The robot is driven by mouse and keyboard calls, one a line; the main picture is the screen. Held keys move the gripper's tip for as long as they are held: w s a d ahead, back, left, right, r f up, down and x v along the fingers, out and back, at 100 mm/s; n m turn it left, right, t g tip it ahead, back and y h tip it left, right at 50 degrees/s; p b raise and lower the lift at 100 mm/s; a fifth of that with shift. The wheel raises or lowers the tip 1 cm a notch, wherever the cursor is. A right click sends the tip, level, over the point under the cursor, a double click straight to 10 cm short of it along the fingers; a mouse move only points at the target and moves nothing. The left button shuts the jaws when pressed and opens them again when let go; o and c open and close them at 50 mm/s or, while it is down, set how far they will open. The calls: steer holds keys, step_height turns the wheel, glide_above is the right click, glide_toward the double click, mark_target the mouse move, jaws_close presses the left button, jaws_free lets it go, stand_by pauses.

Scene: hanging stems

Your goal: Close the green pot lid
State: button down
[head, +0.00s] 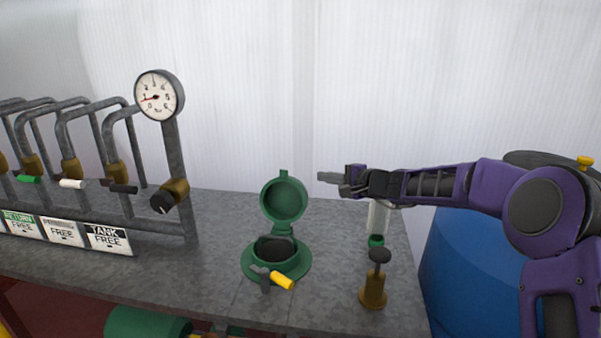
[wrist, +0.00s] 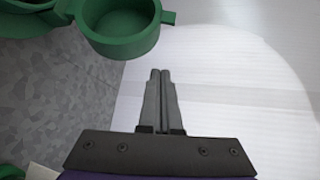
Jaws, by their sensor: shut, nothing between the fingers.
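The green pot (head: 290,265) stands on the grey bench, with its round green lid (head: 284,200) swung up and standing open on the hinge at the pot's back. A small tab sticks up from the lid's top edge. My gripper (head: 322,177) is to the right of the lid and a little above its middle in the head view, apart from it. The fingers are shut together and empty. In the wrist view the lid (wrist: 121,30) shows just beyond the fingertips (wrist: 161,72), to their upper left, with its tab pointing right. Part of the pot (wrist: 28,18) shows at the top left.
A valve with a yellow handle (head: 281,281) stands in front of the pot. A brass post with a dark knob (head: 374,285) and a clear tube with a green base (head: 376,240) stand right. Pipes and a gauge (head: 159,96) are left. A blue barrel (head: 465,270) stands beyond the bench.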

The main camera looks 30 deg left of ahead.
mark_target(295, 182)
steer(key=shift+m+y, duration=0.3)
steer(key=shift+y, duration=0.1)
steer(key=x, duration=0.3)
steer(key=p+x, duration=0.1)
steer(key=x, duration=0.3)
steer(key=p+x, duration=0.1)
steer(key=x, duration=0.2)
steer(key=shift+s+a+r, duration=0.1)
steer(key=shift+s+a, duration=0.2)
steer(key=shift+a, duration=0.1)
steer(key=shift+s+d+r, duration=0.2)
steer(key=shift+s, duration=0.4)
steer(key=shift+s+d+r, duration=0.15)
steer(key=shift+s+d, duration=0.05)
steer(key=shift+s, duration=0.4)
steer(key=shift+s+d+r, duration=0.2)
steer(key=shift+s, duration=0.35)
steer(key=shift+s+b, duration=0.1)
steer(key=shift+b, duration=0.45)
